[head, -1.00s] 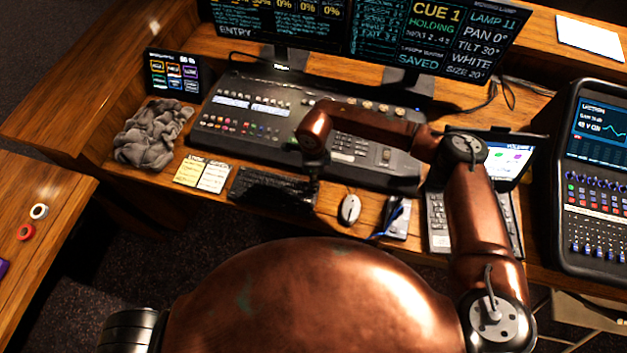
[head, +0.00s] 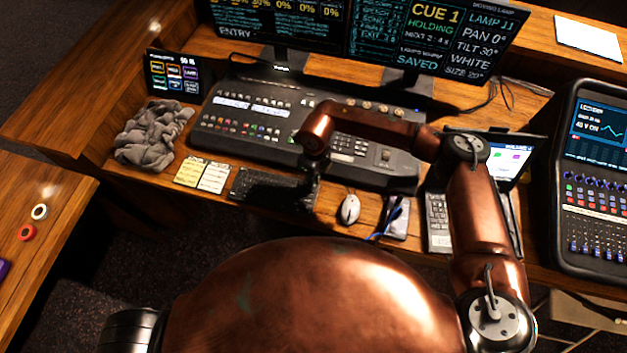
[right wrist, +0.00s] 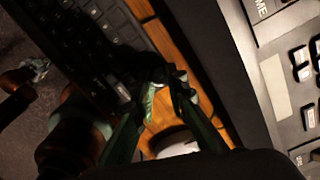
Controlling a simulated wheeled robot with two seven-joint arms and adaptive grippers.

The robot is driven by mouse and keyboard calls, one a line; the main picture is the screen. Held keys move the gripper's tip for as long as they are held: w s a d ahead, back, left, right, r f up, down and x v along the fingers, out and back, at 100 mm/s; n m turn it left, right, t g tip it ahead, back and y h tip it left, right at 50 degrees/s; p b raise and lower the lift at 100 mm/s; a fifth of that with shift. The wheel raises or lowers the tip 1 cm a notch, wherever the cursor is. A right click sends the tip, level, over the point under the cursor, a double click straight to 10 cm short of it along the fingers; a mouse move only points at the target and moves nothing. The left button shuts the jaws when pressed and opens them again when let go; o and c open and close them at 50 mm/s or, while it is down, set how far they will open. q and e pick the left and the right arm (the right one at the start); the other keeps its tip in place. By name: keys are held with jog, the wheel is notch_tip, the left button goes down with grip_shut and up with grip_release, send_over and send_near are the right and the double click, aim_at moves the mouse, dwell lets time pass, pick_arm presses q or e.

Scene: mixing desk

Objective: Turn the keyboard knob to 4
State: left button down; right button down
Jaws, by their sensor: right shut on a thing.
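The black keyboard (head: 262,186) lies on the desk below the large console, and part of it shows in the right wrist view (right wrist: 85,40). My right gripper (head: 312,180) points down at the keyboard's right end. In the right wrist view its two fingertips (right wrist: 165,82) close around a small dark thing at the keyboard's corner, which looks like the knob (right wrist: 161,74). The knob is mostly hidden by the fingers and shadow, and no number on it is readable.
A white mouse (head: 348,209) sits right of the keyboard. Yellow and white notes (head: 202,175) and a grey cloth (head: 150,137) lie to the left. The large console (head: 300,130) is just behind. A laptop (head: 440,215) stands at right under my arm.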

dwell(0.3)
jog(key=c, duration=1.9)
grip_release()
notch_tip(320, 180, up, 12)
jog(key=shift+w, duration=0.25)
jog(key=shift+d, duration=0.1)
